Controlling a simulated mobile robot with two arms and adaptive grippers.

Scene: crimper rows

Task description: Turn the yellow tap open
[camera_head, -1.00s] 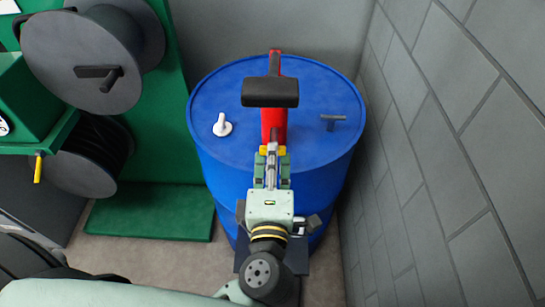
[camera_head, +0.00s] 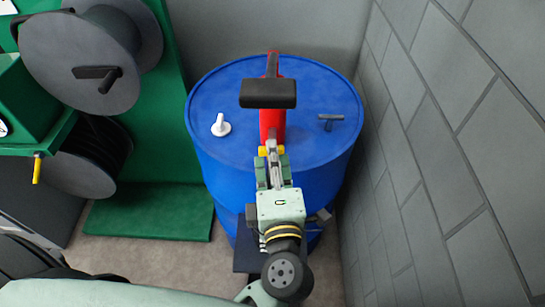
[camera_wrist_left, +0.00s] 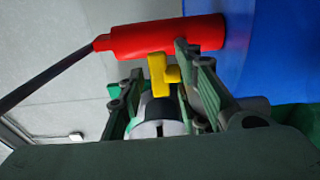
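The yellow tap (camera_head: 263,151) shows as small yellow parts at the front of a red pump body (camera_head: 272,124) on the blue drum. In the left wrist view the tap (camera_wrist_left: 160,76) is a T-shaped yellow piece below the red cylinder. My left gripper (camera_head: 271,150) reaches up to the tap from the front and partly hides it. In the left wrist view the left gripper (camera_wrist_left: 150,75) has its fingers apart on either side of the tap; the right finger is very near it, and I cannot tell whether it touches. My right gripper is in neither view.
The blue drum (camera_head: 225,100) also carries a white fitting (camera_head: 221,125) and a dark T-handle (camera_head: 330,122). A black lever (camera_head: 268,94) tops the pump. A block wall (camera_head: 460,130) stands close on the right. Green equipment with grey reels (camera_head: 80,60) stands left.

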